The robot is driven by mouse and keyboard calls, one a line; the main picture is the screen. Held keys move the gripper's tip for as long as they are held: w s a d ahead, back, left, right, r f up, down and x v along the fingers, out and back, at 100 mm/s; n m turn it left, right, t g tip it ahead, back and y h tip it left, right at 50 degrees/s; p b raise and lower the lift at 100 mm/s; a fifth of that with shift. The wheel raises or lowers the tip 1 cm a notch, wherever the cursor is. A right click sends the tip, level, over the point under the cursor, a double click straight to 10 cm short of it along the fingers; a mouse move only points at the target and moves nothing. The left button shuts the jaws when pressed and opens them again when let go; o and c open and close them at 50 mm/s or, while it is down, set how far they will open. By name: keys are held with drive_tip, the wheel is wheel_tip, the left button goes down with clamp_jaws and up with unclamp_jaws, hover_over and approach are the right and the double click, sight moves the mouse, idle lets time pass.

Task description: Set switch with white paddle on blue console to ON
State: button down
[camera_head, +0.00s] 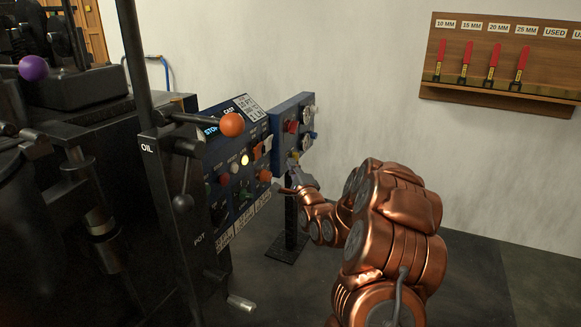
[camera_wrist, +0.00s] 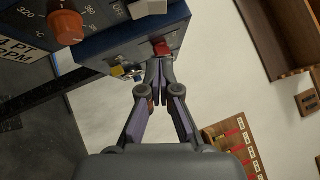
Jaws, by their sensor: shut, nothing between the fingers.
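The blue console (camera_head: 281,128) stands on a black post in the middle of the head view; in the wrist view its blue face and side (camera_wrist: 110,42) fill the upper middle. A white block, which looks like the white paddle (camera_wrist: 148,7), is cut off by the top edge of the wrist view. I cannot tell its switch position. My gripper (camera_wrist: 160,63) is shut and empty, its fingertips just below a red control (camera_wrist: 162,48) on the console; I cannot tell if they touch. In the head view my gripper (camera_head: 296,172) is small, at the console's lower edge.
A yellow control (camera_wrist: 118,71) sits left of the fingertips. A dark machine with a panel (camera_head: 235,160) and an orange-knobbed lever (camera_head: 232,125) stands left of the console. A wooden rack (camera_head: 500,60) hangs on the right wall. Floor right of my arm is clear.

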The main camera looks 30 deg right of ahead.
drive_tip(key=b, duration=0.3)
approach(271, 139)
drive_tip(key=w+d, duration=0.3)
drive_tip(key=d, duration=0.1)
drive_tip(key=w, duration=0.1)
drive_tip(key=w+a+r+b, duration=0.1)
drive_tip(key=w, duration=0.1)
drive_tip(key=shift+a+r, duration=0.3)
drive_tip(key=shift+a, duration=0.1)
drive_tip(key=shift+w+a+r+y+p, duration=0.15)
drive_tip(key=shift+r+y+p, duration=0.2)
drive_tip(key=shift+p, duration=0.4)
drive_tip(key=shift+f+n, duration=0.2)
drive_tip(key=shift+n, duration=0.1)
